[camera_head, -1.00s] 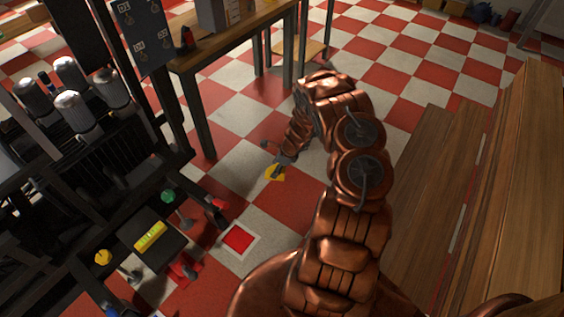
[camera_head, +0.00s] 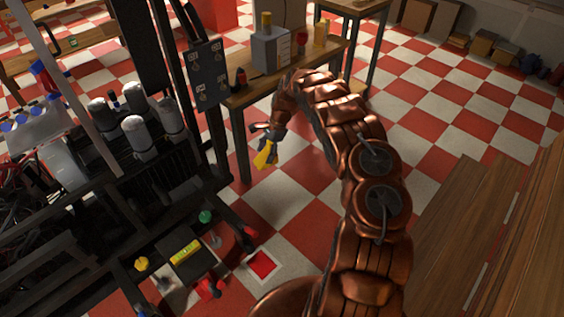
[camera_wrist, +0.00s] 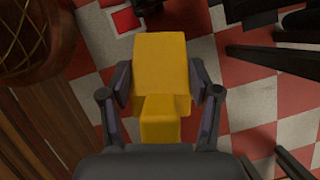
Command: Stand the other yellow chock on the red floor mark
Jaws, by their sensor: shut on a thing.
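A yellow chock (camera_head: 264,157) hangs from my gripper (camera_head: 273,138), which is shut on it, above the checkered floor beside the wooden table. In the wrist view the chock (camera_wrist: 160,75) fills the middle, between the two fingers of my gripper (camera_wrist: 162,92). The red floor mark (camera_head: 262,265), a red square with a pale border, lies lower in the head view, closer to my base. It also shows at the top of the wrist view (camera_wrist: 126,20), beyond the chock. Nothing stands on the part of the mark that shows.
A dark frame (camera_head: 190,195) with grey cylinders stands left. By the mark are a dark block with a yellow level (camera_head: 186,251), a green knob (camera_head: 205,216) and red parts (camera_head: 209,288). A wooden table (camera_head: 240,97) stands behind. Wooden planks (camera_head: 470,230) lie right.

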